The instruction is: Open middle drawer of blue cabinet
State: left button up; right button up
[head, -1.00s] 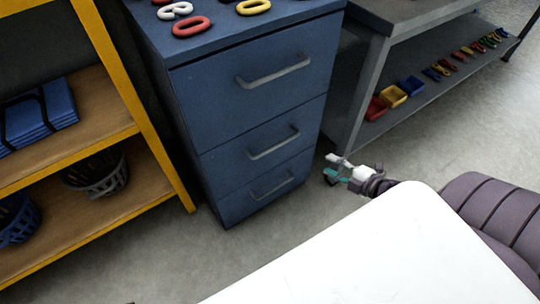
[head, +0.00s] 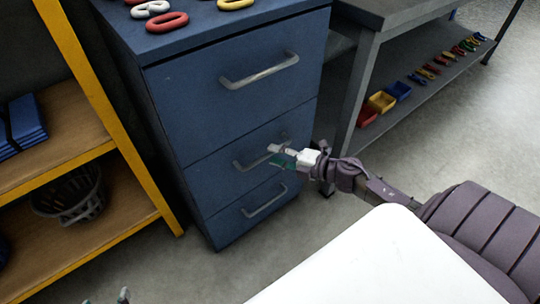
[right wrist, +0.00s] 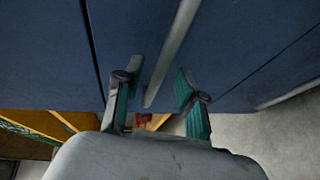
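The blue cabinet (head: 225,120) stands left of centre in the head view, with three shut drawers. The middle drawer (head: 212,182) has a grey bar handle (head: 245,164), partly hidden by my right gripper (head: 277,155). In the right wrist view, my right gripper (right wrist: 160,92) is open, its green-padded fingers apart. A grey handle bar (right wrist: 172,55) shows between the fingers, close to their tips; I cannot tell whether they touch it. Two small grey tips of my left gripper (head: 119,297) show at the bottom edge of the head view.
The top drawer handle (head: 260,72) and bottom drawer handle (head: 264,200) jut out above and below. A yellow-framed shelf (head: 110,130) stands left, a grey bench (head: 365,70) right. Colored rings (head: 167,22) lie on the cabinet top. Floor in front is clear.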

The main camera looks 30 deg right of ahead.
jog(key=shift+x, duration=1.3)
jog(key=shift+s, duration=0.1)
grip_shut()
